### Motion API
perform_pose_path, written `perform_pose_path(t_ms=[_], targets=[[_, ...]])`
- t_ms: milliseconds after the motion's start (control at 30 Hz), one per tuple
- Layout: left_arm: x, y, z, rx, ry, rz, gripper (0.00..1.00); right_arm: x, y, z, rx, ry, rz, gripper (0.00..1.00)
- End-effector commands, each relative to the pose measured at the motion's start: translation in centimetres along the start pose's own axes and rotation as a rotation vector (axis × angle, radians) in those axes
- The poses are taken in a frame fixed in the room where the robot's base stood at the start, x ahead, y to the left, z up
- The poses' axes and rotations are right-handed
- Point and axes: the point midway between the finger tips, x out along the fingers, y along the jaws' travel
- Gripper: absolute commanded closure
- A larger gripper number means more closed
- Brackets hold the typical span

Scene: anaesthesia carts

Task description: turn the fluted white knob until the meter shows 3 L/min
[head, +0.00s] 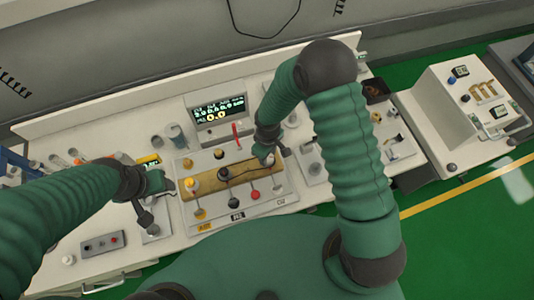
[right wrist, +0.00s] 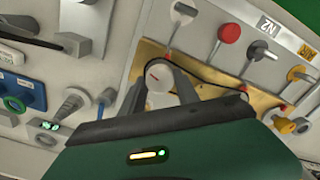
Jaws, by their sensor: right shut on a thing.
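The white knob (right wrist: 158,76) sits on the brass-coloured strip and shows between the fingers of my right gripper (right wrist: 162,84) in the right wrist view. In the head view the right gripper (head: 267,153) comes down on the white knob (head: 268,161) at the strip's right end. The gripper is shut on the knob; its fluting is mostly hidden. The meter display (head: 219,111) stands behind the panel with small rows of digits; a larger yellow reading looks like 0.0. My left gripper (head: 158,184) is over the panel's left side, its jaws unclear.
The brass strip (head: 240,173) also carries a yellow knob (head: 194,184) and a black knob (head: 223,174). A red lever (head: 236,136) stands behind it. Levers with coloured balls line the front. Another cart (head: 440,110) stands at the right, with green floor around it.

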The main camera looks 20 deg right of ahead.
Motion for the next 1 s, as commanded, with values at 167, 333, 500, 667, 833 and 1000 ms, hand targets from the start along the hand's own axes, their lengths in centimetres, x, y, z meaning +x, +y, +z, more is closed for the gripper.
perform_pose_path(t_ms=[167, 333, 500, 667, 833, 1000], targets=[[-0.01, 0.00, 0.00, 0.000, 0.000, 0.000, 0.41, 0.13, -0.08, 0.53, -0.024, -0.014, -0.003, 1.00], [-0.01, 0.00, 0.00, 0.000, 0.000, 0.000, 0.41, 0.12, -0.04, 0.53, -0.028, -0.014, -0.003, 1.00], [-0.01, 0.00, 0.00, 0.000, 0.000, 0.000, 0.41, 0.10, -0.01, 0.52, -0.027, -0.014, -0.002, 1.00], [-0.02, 0.00, -0.01, 0.000, 0.000, 0.000, 0.41, 0.08, 0.01, 0.44, -0.027, -0.011, -0.002, 0.48], [-0.01, 0.00, 0.00, 0.000, 0.000, 0.000, 0.41, 0.06, 0.09, 0.21, -0.027, -0.007, -0.001, 0.41], [0.01, 0.00, 0.00, 0.000, 0.000, 0.000, 0.41, 0.04, 0.15, 0.06, -0.026, -0.005, -0.001, 0.41]])
